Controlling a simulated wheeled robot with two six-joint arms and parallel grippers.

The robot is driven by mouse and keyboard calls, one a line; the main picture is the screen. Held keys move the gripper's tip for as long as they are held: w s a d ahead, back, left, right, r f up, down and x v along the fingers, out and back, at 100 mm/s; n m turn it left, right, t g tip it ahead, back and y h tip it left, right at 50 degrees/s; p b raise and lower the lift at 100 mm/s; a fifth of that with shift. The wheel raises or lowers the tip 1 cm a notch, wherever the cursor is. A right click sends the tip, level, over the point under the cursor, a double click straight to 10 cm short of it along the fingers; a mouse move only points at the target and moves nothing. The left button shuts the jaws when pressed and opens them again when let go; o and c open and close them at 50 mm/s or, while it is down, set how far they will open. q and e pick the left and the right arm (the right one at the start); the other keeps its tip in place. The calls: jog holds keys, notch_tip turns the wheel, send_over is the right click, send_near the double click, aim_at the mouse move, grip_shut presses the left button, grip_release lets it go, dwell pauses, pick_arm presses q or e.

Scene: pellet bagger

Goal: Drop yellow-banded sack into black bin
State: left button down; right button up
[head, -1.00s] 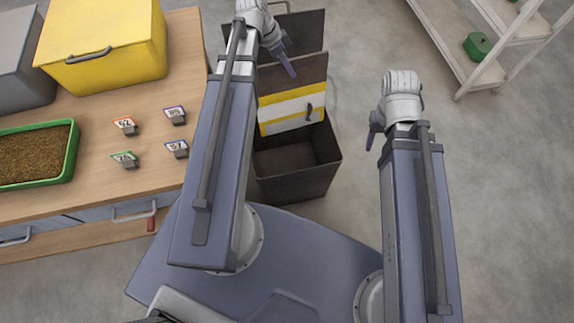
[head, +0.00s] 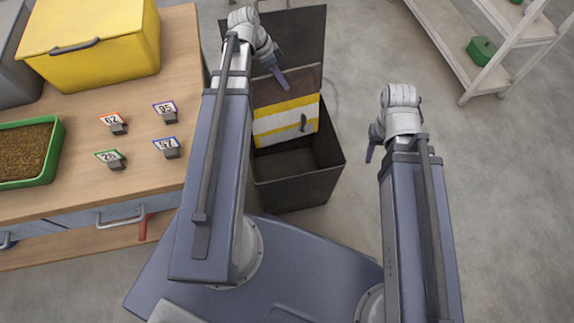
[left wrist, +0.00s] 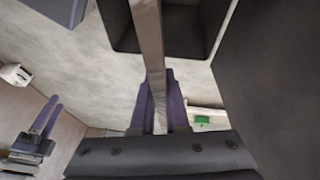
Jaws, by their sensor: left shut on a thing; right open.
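The sack (head: 286,118), brown and white with yellow bands, hangs at the mouth of the black bin (head: 298,190). My left gripper (head: 281,78) is shut on its top edge. In the left wrist view the sack (left wrist: 150,45) shows edge-on as a thin strip between the left fingers (left wrist: 157,95), with the bin (left wrist: 205,30) beyond it. In the head view the sack covers part of the bin opening; I cannot tell how far its lower end reaches inside. My right gripper (head: 371,145) is open and empty, right of the bin.
A wooden table (head: 80,195) on the left holds a yellow box (head: 95,45), a green tray of pellets (head: 57,150) and several numbered tags. A white shelf (head: 480,85) with green items stands at the upper right. The floor right of the bin is clear.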

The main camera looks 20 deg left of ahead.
pick_arm(q)
notch_tip(320, 180, down, 4)
jog(key=b, duration=0.3)
jog(key=shift+f+b, duration=0.25)
jog(key=shift+b, duration=0.1)
jog(key=c, duration=0.8)
grip_release()
jog(key=shift+c, duration=0.2)
jog(key=shift+r, duration=0.15)
jog(key=p, duration=0.7)
send_near(282, 90)
jog(key=f, duration=0.2)
jog(key=w+f, duration=0.1)
jog(key=shift+w+d, duration=0.1)
jog(key=shift+d, duration=0.15)
